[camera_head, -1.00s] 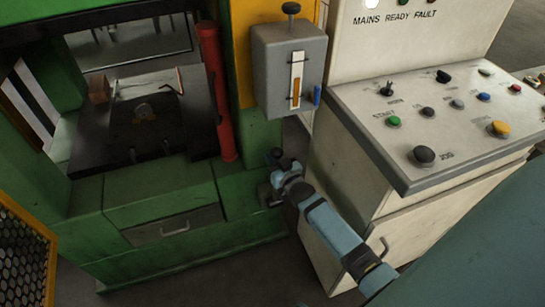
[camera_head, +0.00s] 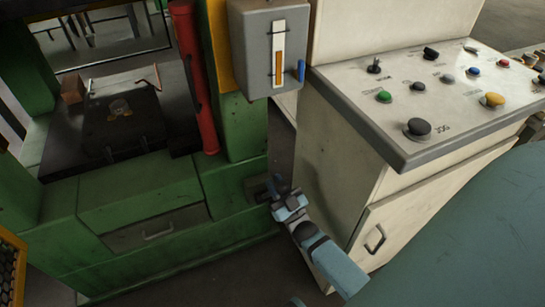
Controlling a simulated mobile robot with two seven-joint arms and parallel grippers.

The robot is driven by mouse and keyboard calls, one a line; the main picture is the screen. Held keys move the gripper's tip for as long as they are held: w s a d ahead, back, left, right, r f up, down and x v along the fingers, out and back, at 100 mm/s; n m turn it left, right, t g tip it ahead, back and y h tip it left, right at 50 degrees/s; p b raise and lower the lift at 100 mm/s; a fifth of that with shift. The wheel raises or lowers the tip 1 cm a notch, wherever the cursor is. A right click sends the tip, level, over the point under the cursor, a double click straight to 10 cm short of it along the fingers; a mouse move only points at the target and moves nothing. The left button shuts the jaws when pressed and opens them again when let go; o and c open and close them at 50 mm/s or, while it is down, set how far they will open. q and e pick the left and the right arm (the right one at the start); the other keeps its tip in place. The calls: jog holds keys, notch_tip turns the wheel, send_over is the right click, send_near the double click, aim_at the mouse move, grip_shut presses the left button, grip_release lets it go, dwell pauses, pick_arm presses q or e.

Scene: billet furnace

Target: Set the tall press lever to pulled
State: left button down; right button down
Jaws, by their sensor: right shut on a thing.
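My right gripper (camera_head: 281,192) is shut on the press lever at the lower right corner of the green press (camera_head: 230,190). Only a small dark part of the lever (camera_head: 277,181) shows at the fingertips. The fingers and wrist hide most of the rest. The lever's dark mount (camera_head: 259,188) sits on the press front, just left of the gripper. My right arm reaches in from the lower right. How far the lever tilts is hard to tell. My left gripper is out of view.
A cream control console (camera_head: 400,110) with several buttons stands close to the right of my arm. A grey box (camera_head: 265,50) with a slot gauge hangs above the gripper, beside a red tube (camera_head: 194,80). Dark floor (camera_head: 230,275) is free in front of the press.

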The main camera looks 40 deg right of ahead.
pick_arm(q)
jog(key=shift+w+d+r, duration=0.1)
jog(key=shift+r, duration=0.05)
pick_arm(e)
jog(key=shift+s+f, duration=0.15)
jog(key=shift+f, duration=0.05)
jog(key=shift+a, duration=0.1)
jog(key=c, duration=1.2)
grip_release()
jog(key=shift+s+f, duration=0.1)
jog(key=shift+o, duration=0.7)
